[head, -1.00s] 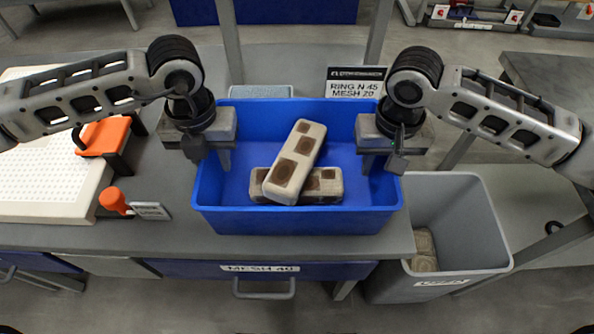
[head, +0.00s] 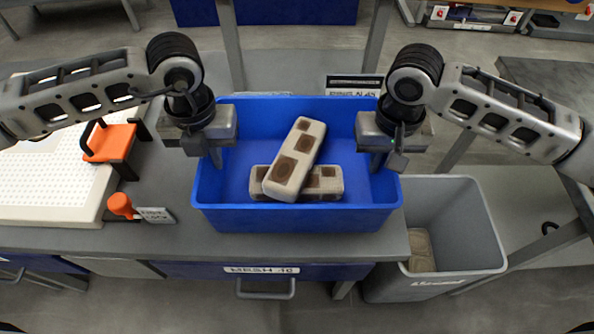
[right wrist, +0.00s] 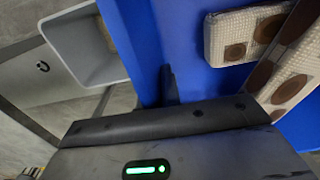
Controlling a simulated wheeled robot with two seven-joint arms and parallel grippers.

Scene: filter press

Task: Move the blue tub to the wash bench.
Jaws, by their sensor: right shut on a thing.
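The blue tub (head: 297,220) sits in the middle of the head view, upright and level, over the grey bench top. Two beige blocks with brown patches lie in it, one (head: 295,160) slanting across the other (head: 325,183). My left gripper (head: 205,150) is shut on the tub's left wall, with a finger showing inside. My right gripper (head: 383,155) is shut on its right wall. The right wrist view shows the tub wall (right wrist: 180,45) close up, the fingertips partly hidden. I cannot identify a wash bench.
A grey bin (head: 455,225) stands right of the bench. Left of the tub are a white perforated board (head: 50,185), an orange-topped clamp (head: 112,142) and an orange knob (head: 120,205). A sign (head: 352,84) stands behind, partly hidden. Another grey table (head: 550,85) is at right.

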